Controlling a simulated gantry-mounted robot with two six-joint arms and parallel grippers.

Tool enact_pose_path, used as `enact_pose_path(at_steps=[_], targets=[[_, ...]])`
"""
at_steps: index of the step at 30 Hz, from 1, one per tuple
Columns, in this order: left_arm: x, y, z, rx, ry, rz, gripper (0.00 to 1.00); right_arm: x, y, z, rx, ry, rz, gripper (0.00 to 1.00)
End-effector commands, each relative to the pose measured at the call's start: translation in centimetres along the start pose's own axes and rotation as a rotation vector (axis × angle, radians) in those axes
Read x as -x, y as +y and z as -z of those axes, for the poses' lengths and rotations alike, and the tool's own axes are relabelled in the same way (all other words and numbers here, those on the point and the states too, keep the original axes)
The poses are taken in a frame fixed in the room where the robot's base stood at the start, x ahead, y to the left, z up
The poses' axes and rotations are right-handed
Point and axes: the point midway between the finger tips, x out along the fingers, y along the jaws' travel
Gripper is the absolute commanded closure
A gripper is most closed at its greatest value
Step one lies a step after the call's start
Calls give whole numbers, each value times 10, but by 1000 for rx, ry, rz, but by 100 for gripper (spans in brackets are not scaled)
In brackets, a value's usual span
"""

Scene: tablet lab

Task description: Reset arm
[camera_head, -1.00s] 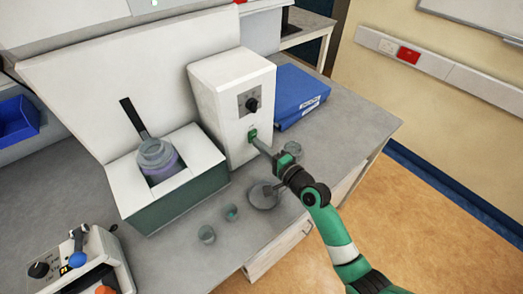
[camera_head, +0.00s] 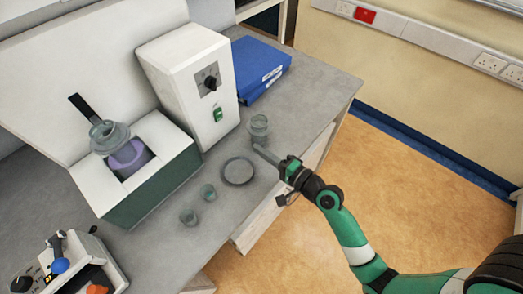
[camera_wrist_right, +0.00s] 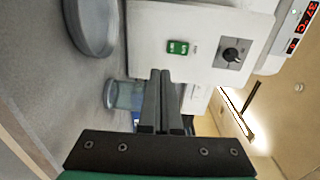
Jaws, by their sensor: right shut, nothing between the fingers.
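My right gripper (camera_head: 262,152) is shut and empty, held over the front edge of the grey bench. Its tips are close to a small glass jar (camera_head: 259,127) in the head view; I cannot tell whether they touch. In the right wrist view the shut fingers (camera_wrist_right: 160,75) point toward the white box (camera_wrist_right: 205,45) with the black knob and green switch. The glass jar (camera_wrist_right: 128,95) shows partly behind the fingers there. My left gripper is not in view.
A round dish (camera_head: 238,171) and two small glass cups (camera_head: 188,217) (camera_head: 208,192) stand near the bench front. Behind are the white box (camera_head: 185,75), blue folders (camera_head: 258,68) and a green-sided bath (camera_head: 155,190) holding a flask. A control unit (camera_head: 75,265) sits at lower left. Open floor lies right.

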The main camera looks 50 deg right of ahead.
Motion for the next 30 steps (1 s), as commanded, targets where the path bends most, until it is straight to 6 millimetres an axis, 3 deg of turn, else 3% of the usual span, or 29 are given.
enact_pose_path(at_steps=[17,20,23,26,30], targets=[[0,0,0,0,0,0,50,0,0,0,0,-1,0,100],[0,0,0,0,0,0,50,-5,-7,-11,7,-27,14,100],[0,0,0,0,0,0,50,-25,-44,-30,35,-80,89,100],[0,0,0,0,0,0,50,-45,-114,-58,96,-141,226,100],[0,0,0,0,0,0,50,-52,-231,-106,265,-193,453,100]])
